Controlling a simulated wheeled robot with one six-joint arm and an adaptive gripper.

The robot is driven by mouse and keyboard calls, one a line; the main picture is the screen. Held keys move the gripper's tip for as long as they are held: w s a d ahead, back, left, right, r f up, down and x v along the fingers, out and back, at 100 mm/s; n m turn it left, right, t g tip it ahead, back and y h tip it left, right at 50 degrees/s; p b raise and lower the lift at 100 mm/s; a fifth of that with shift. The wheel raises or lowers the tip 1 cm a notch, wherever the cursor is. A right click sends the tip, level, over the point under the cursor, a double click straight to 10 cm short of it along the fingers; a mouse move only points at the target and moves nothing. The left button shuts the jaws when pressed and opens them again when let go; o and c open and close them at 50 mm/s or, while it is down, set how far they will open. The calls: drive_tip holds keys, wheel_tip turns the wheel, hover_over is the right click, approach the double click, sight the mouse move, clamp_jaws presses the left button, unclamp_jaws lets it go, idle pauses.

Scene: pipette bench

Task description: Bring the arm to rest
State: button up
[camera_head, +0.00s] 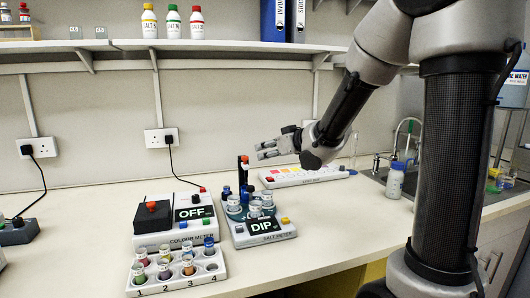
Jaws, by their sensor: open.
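My gripper (267,149) is at the end of my arm, which comes in from the right. It is open and empty, pointing left, in the air above the back of the bench. It appears behind and above the salt meter (262,237), whose display reads DIP. The salt meter carries a round holder with several small cups and a post with a red top (244,160). My gripper looks apart from these, though its exact depth is hard to tell.
The colour meter (175,239), reading OFF, stands left of the salt meter. A numbered white rack (152,287) with several vials is in front. A chart with coloured patches (300,175) lies behind. A shelf (200,45) runs above.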

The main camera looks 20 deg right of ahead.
idle(0.3)
drive_tip(key=s+d+f+m+g+h, duration=0.2)
drive_tip(key=s+d+f+g+h, duration=0.4)
drive_tip(key=s+d+f, duration=0.45)
drive_tip(key=s+r+m+g, duration=0.1)
drive_tip(key=s+r, duration=0.3)
drive_tip(key=s, duration=0.7)
drive_tip(key=s+r+m+g+y, duration=0.1)
drive_tip(key=s+r, duration=0.3)
drive_tip(key=s, duration=0.8)
drive_tip(key=shift+a, duration=0.35)
drive_tip(key=shift+r, duration=0.1)
